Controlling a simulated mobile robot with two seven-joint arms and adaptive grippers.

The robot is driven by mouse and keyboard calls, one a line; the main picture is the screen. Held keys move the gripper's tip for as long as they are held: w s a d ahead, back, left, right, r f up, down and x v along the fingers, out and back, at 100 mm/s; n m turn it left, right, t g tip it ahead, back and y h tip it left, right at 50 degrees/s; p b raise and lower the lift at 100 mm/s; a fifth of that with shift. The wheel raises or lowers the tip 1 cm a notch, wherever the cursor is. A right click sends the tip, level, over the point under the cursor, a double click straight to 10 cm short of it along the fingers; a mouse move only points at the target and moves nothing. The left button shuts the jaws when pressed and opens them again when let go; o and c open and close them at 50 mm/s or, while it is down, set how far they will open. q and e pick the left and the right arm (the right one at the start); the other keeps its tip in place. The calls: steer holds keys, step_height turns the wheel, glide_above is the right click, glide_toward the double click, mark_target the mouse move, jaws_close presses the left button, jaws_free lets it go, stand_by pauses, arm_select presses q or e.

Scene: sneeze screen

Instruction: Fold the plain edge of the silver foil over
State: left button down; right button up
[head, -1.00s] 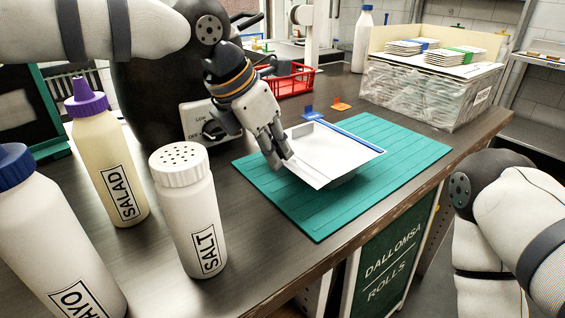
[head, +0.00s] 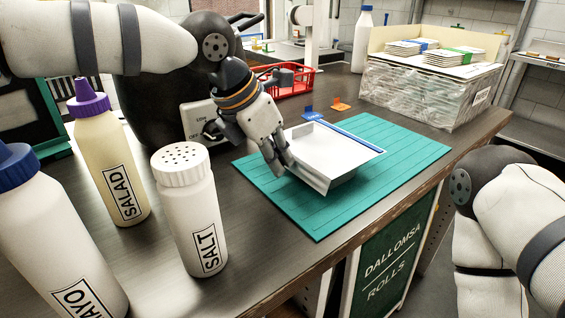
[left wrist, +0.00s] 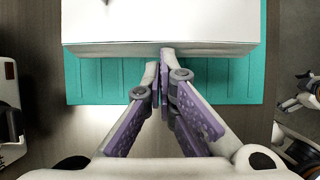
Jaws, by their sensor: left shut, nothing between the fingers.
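The foil sheet (head: 330,155) looks pale, nearly white, and lies on the green mat (head: 390,190). A blue strip (head: 345,138) runs along its far right edge; its near left edge is plain. That plain edge is raised off the mat and bends down at the front. A small grey upright piece (head: 302,130) shows at the sheet's far left corner. My left gripper (head: 287,170) is shut and empty, its fingertips at the plain edge. In the left wrist view my left gripper (left wrist: 160,62) meets the middle of the sheet's edge (left wrist: 110,48). Contact is hard to tell.
A salt shaker (head: 190,215), a salad bottle (head: 112,165) and a mayo bottle (head: 50,240) stand left of the mat. A red basket (head: 290,80) is behind, and a wrapped box of packets (head: 425,95) stands at the back right. The mat's right side is clear.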

stand_by(0.5)
arm_select(q)
steer(key=shift+s+a+r, duration=0.45)
steer(key=shift+a+r, duration=0.15)
steer(key=shift+a, duration=0.05)
step_height(320, 180, up, 7)
steer(key=shift+f, duration=0.15)
stand_by(0.4)
